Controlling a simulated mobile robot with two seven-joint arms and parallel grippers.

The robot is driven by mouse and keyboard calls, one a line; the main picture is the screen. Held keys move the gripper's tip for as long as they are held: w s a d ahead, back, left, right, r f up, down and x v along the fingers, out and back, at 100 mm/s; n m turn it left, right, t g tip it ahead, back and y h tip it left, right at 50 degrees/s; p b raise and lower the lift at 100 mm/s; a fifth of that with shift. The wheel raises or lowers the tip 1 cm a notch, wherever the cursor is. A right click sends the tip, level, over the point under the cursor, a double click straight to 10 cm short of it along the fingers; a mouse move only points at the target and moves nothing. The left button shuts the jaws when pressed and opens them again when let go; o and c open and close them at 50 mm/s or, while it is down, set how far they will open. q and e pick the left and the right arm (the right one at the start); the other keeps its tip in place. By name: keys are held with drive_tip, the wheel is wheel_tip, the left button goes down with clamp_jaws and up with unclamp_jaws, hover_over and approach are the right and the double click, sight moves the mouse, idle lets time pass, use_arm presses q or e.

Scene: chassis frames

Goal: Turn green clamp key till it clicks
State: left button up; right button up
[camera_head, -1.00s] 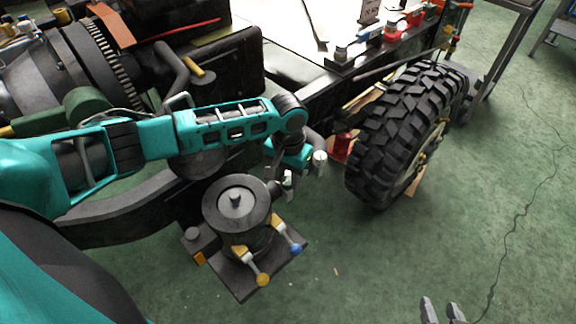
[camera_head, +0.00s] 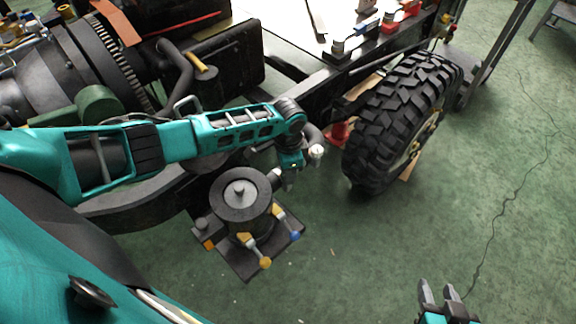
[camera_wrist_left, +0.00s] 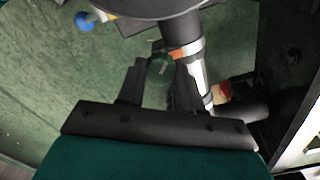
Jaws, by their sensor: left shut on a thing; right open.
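The green clamp key (camera_wrist_left: 160,66) shows in the left wrist view as a dark green rounded knob between my left gripper's fingers (camera_wrist_left: 156,80). It sits beside a metal clamp band with an orange mark (camera_wrist_left: 187,52) around a pipe. My left gripper (camera_head: 287,182) is shut on the key; in the head view it is at the right side of the grey round-topped housing (camera_head: 240,200). The key itself is hard to make out there. My right gripper (camera_head: 438,296) is open and empty over the floor at the bottom.
Yellow-tipped (camera_head: 265,262) and blue-tipped (camera_head: 294,236) handles stick out from the housing's base. A large tyre (camera_head: 400,125) stands to the right, under the chassis frame.

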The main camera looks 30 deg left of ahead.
use_arm(q)
drive_tip(key=shift+m, duration=0.5)
drive_tip(key=o, duration=1)
drive_tip(key=shift+o, duration=0.2)
wheel_tip(320, 180, up, 13)
drive_tip(key=p, duration=0.1)
